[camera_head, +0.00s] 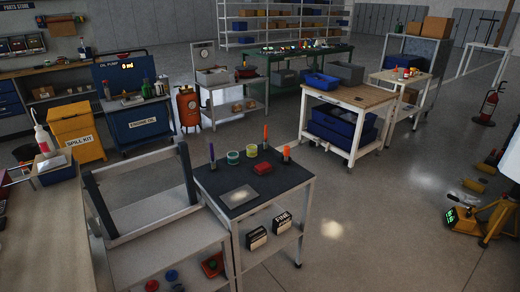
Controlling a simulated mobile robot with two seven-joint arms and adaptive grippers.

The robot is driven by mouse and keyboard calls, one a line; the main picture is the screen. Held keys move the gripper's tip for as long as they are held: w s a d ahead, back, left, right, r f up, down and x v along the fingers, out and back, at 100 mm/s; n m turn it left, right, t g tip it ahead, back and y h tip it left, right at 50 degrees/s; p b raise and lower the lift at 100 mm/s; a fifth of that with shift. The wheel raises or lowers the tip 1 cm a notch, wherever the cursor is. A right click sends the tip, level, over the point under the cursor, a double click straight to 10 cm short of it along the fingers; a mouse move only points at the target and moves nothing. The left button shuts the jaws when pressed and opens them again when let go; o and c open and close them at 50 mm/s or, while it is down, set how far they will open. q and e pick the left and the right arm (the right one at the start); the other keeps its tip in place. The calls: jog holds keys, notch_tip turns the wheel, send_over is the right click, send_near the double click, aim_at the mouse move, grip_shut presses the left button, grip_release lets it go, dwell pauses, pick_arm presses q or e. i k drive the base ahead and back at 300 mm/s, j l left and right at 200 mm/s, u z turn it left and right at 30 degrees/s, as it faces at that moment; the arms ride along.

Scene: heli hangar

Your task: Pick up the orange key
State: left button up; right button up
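I cannot make out an orange key for certain. A slim orange upright item (266,136) stands at the back of a dark-topped cart (215,185) in the middle of the view. A second small orange upright item (286,153) stands at its right back edge. Both are too small to identify. Neither gripper can be made out in this view.
The cart also bears a red item (262,168), a pale plate (239,196), two round tubs and a purple upright item (212,155). A grey frame (145,235) stands close on its left. A wooden-topped cart (350,93) stands behind. Open floor (365,215) lies right.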

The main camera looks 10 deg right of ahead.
aim_at(287, 148)
jog(key=i+l+u, duration=0.15)
jog(key=l, duration=0.2)
jog(key=i+l+u, duration=0.1)
jog(key=l, duration=0.25)
jog(key=i+l+u, duration=0.15)
jog(key=l, duration=0.2)
jog(key=i+l, duration=0.15)
jog(key=l, duration=0.3)
jog(key=i+l+u, duration=0.1)
jog(key=l, duration=0.3)
jog(key=i+l, duration=0.15)
jog(key=l, duration=0.3)
jog(key=i+l+u, duration=0.1)
jog(key=l, duration=0.3)
jog(key=i+l, duration=0.1)
jog(key=l, duration=0.35)
